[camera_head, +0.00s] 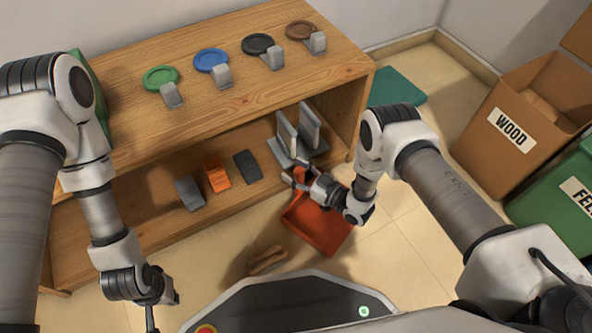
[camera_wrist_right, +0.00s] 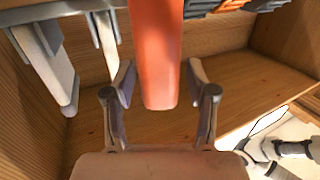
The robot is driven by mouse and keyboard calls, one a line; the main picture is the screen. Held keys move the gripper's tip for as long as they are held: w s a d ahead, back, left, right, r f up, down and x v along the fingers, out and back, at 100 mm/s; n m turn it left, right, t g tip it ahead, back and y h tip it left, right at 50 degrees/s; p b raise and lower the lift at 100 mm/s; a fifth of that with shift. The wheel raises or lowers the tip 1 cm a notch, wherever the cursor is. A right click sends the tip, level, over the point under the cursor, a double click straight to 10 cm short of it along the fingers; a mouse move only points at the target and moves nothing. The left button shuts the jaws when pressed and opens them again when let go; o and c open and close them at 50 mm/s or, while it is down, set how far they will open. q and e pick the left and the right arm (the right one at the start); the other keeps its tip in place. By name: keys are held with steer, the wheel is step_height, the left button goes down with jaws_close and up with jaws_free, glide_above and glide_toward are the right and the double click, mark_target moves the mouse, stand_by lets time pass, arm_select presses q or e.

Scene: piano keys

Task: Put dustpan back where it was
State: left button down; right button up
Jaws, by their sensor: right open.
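The orange-red dustpan (camera_head: 318,222) is below my right forearm, in front of the shelf's right half; my arm hides part of it. My right gripper (camera_head: 296,180) is at the front of the lower shelf, above the dustpan's far side. In the right wrist view an orange-red bar (camera_wrist_right: 155,55), apparently the dustpan's handle, reaches down between the fingers of my right gripper (camera_wrist_right: 158,100). The fingers are open, with gaps on both sides of the bar. My left gripper (camera_head: 150,312) hangs at the bottom left, cut by the frame edge, its fingers unclear.
The wooden shelf (camera_head: 220,125) carries coloured discs with grey clips on top. Grey bookends (camera_head: 297,135) and several small blocks, one orange (camera_head: 216,177), stand on its lower board. A brown brush-like object (camera_head: 267,260) lies on the floor. Labelled bins, one WOOD (camera_head: 510,130), stand right.

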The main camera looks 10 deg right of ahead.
steer(key=shift+s+d+r, duration=0.1)
steer(key=shift+r, duration=0.1)
steer(key=s+d+m+g+h+p, duration=0.45)
steer(key=s+d+h, duration=0.25)
steer(key=s+d, duration=0.45)
steer(key=s+d+r+m+g+h, duration=0.2)
steer(key=s+r+g, duration=0.1)
steer(key=s, duration=0.6)
steer(key=s+d+r+m+g+h, duration=0.2)
steer(key=s+g, duration=0.3)
steer(key=s, duration=0.5)
steer(key=shift+d+r+h+p, duration=0.4)
steer(key=shift+d+r, duration=0.2)
steer(key=shift+r, duration=0.1)
